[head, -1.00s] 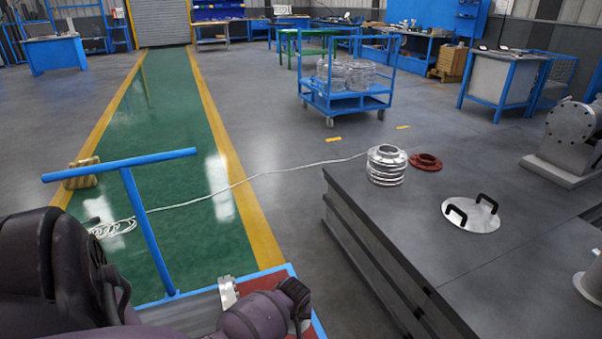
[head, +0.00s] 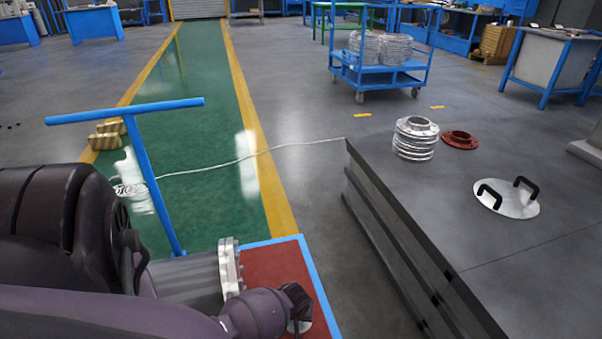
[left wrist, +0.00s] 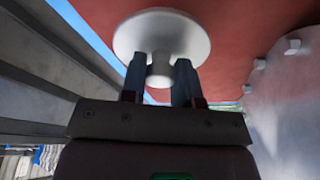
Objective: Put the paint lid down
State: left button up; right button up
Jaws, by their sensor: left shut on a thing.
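The paint lid, a pale round disc with a knob (left wrist: 185,36), is in the left wrist view. My left gripper (left wrist: 160,82) is shut on its knob. In the head view, my left gripper (head: 297,302) is low in the middle, over the red deck of a blue-edged cart (head: 275,272). Only a pale sliver of the lid (head: 304,326) shows there below the gripper. The red deck fills much of the left wrist view behind the lid. I cannot tell whether the lid touches it. My right gripper is not in view.
A ribbed grey metal part (head: 195,281) with a pale flange lies on the cart, left of my gripper. The cart's blue push handle (head: 125,111) rises behind it. A dark workbench (head: 440,215) at right holds a flanged metal shell, a red ring and a two-handled metal plate.

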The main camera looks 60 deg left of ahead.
pick_arm(q)
jog(key=f+b, duration=0.1)
jog(key=f, duration=0.1)
jog(key=f+b, duration=0.1)
jog(key=f, duration=0.1)
jog(key=shift+s, duration=0.2)
jog(key=shift+w+f, duration=0.1)
jog(key=shift+f, duration=0.05)
jog(key=shift+w, duration=0.15)
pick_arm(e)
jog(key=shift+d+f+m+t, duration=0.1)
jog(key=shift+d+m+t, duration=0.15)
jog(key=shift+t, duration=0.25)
pick_arm(q)
jog(key=shift+r, duration=0.2)
jog(key=shift+f, duration=0.35)
jog(key=o, duration=0.9)
jog(key=shift+r, duration=0.1)
